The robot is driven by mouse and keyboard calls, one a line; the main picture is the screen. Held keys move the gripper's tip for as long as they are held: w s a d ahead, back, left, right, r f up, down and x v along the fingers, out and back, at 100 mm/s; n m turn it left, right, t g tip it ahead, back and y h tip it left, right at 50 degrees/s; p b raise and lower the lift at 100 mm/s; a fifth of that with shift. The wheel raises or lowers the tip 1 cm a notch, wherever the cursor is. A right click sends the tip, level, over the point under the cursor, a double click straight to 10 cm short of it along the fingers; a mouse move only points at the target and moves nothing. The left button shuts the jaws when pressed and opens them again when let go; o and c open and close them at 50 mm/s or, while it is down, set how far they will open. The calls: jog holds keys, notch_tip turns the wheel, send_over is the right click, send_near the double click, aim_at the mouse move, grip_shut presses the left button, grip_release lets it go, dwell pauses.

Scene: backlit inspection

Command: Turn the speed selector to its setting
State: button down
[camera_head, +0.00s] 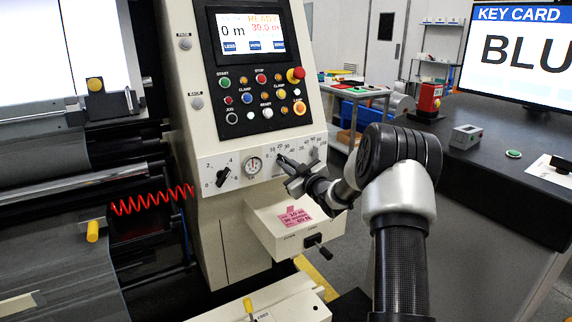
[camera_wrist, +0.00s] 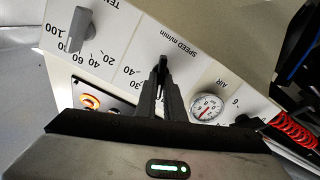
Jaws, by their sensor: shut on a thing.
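The speed selector (camera_wrist: 163,62) is a dark knob on a pale panel marked "SPEED m/min" in the wrist view. The numbers 30 and 40 show beside it; the rest of its scale is covered. My gripper (camera_wrist: 160,80) is shut on the knob, its two dark fingers on either side of it. In the head view my gripper (camera_head: 284,162) reaches the panel from the right and hides most of the selector. The exact pointer setting cannot be read. The screen (camera_head: 247,34) shows "READY", "0 m" and a red "30.0 m".
The tension knob (camera_wrist: 77,28) is left of the selector in the wrist view; the air gauge (camera_wrist: 206,106) is right. A pink note (camera_head: 294,216) lies on the box below the panel. A button panel (camera_head: 262,98) is above. A red coiled hose (camera_head: 150,200) hangs left.

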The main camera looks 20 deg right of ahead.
jog(key=m+p, duration=0.1)
jog(key=m, duration=0.2)
jog(key=m+p, duration=0.1)
jog(key=m, duration=0.2)
jog(key=m+p, duration=0.1)
jog(key=m, duration=0.3)
jog(key=shift+d, duration=0.25)
jog(key=shift+m, duration=0.3)
jog(key=c, duration=1.9)
grip_release()
jog(key=shift+o, duration=0.2)
jog(key=s+d+p, duration=0.1)
jog(key=s+d, duration=0.2)
jog(key=s, duration=1.4)
jog(key=shift+d+p, duration=0.15)
jog(key=shift+p, duration=0.15)
